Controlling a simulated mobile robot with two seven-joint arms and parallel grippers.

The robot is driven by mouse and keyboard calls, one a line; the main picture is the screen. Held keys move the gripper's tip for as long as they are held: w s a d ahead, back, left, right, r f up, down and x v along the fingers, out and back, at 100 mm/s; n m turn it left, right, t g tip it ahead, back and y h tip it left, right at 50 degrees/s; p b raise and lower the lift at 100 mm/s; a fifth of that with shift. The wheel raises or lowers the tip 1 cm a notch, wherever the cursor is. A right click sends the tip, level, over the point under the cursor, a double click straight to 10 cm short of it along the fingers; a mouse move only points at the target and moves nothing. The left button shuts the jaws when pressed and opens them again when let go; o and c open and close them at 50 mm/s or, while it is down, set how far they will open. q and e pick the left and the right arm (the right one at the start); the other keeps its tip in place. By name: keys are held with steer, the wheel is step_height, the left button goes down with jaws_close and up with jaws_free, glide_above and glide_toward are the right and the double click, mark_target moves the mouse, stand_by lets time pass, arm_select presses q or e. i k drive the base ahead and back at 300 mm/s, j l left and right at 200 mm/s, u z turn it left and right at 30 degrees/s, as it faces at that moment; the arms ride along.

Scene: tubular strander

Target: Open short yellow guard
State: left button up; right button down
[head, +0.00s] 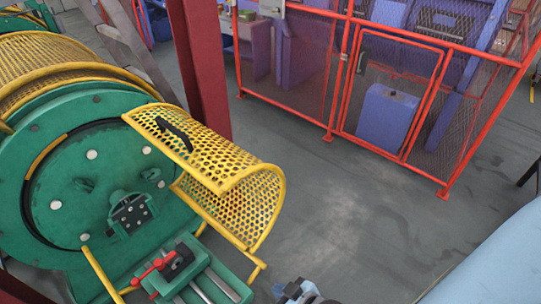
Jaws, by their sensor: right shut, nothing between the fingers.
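The short yellow guard (205,149) is a curved, perforated yellow shell with a tubular rim, right of the large green round housing (75,190). A black handle (175,134) sits on its upper left surface. The shell arches over the space beside the housing, and its lower right side curves down toward a yellow bar. My right gripper (300,291) is at the bottom edge of the head view, partly cut off, below and right of the guard. It is shut, empty and apart from the guard. My left gripper is not in view.
A green bed with rails and a red-handled clamp (158,270) lies below the guard. A dark red post (200,65) stands behind it. A longer yellow mesh guard (60,65) is at upper left. Red mesh fencing (400,75) stands at the back. Grey floor on the right is clear.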

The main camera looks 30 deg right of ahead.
mark_target(221, 190)
steer(key=i+l+u, duration=0.2)
steer(key=l, duration=0.5)
steer(key=l+u, duration=0.15)
steer(key=l, duration=0.5)
steer(key=i+l+u, duration=0.2)
steer(key=l, duration=0.55)
steer(key=i+j, duration=0.1)
